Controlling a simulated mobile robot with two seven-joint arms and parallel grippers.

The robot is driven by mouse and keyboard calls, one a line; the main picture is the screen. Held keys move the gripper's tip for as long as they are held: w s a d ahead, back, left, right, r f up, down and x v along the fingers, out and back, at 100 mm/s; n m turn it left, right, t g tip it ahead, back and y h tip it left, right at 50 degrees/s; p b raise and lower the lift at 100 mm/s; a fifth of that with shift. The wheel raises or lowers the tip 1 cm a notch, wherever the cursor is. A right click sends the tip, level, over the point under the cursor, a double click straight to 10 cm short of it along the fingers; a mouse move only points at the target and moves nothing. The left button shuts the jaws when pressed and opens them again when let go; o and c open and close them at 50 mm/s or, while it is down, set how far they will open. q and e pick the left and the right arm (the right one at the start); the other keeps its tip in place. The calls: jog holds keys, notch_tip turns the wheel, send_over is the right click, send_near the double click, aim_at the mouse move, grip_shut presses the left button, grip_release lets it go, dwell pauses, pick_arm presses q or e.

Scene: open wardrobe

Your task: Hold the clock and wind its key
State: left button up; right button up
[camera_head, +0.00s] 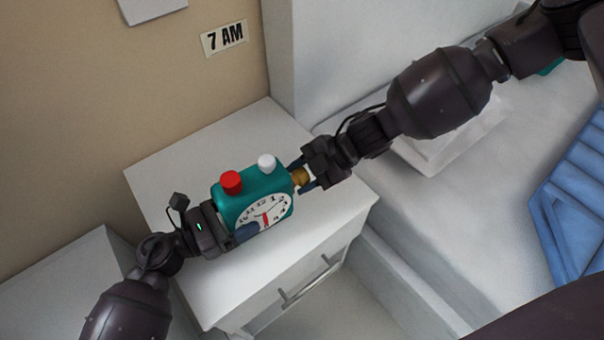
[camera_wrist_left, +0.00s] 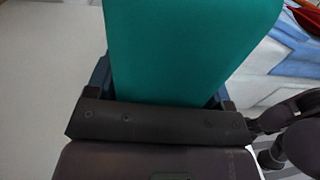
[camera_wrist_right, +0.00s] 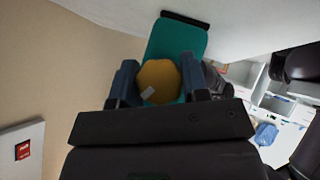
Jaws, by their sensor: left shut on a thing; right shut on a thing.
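A teal clock (camera_head: 232,203) with a white dial, a red button and a white button on top is over the white nightstand. My left gripper (camera_head: 236,222) is shut on the clock's left side; in the left wrist view the clock (camera_wrist_left: 185,45) fills the space between the fingers. A yellow-brown key (camera_head: 301,178) sticks out of the clock's right side. My right gripper (camera_head: 305,178) is shut on this key; in the right wrist view the key (camera_wrist_right: 158,82) sits between both fingers. Whether the clock touches the nightstand top is hidden.
The white nightstand (camera_head: 165,180) has free top around the clock and a drawer handle (camera_head: 308,281) in front. A "7 AM" sign (camera_head: 224,38) is on the wall behind. A white bed (camera_head: 420,220) lies to the right, with blue folded cloth (camera_head: 575,215).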

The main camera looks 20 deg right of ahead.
jog(key=m+g+h, duration=0.1)
jog(key=m+g, duration=0.1)
jog(key=g, duration=0.3)
jog(key=shift+s+a, duration=0.1)
jog(key=shift+a, duration=0.05)
jog(key=m+g+h, duration=0.1)
jog(key=m+g, duration=0.2)
jog(key=g, duration=0.1)
jog(key=shift+f+g, duration=0.1)
jog(key=shift+g, duration=0.3)
jog(key=m+g, duration=0.3)
jog(key=g, duration=0.1)
jog(key=shift+m+g+y, duration=0.3)
jog(key=shift+y, duration=0.1)
jog(key=m+g, duration=0.2)
jog(key=m+g+y, duration=0.1)
jog(key=shift+d+m+g+y, duration=0.2)
jog(key=shift+m+g+y, duration=0.1)
jog(key=shift+m+g, duration=0.1)
jog(key=shift+r, duration=0.2)
jog(key=o, duration=0.9)
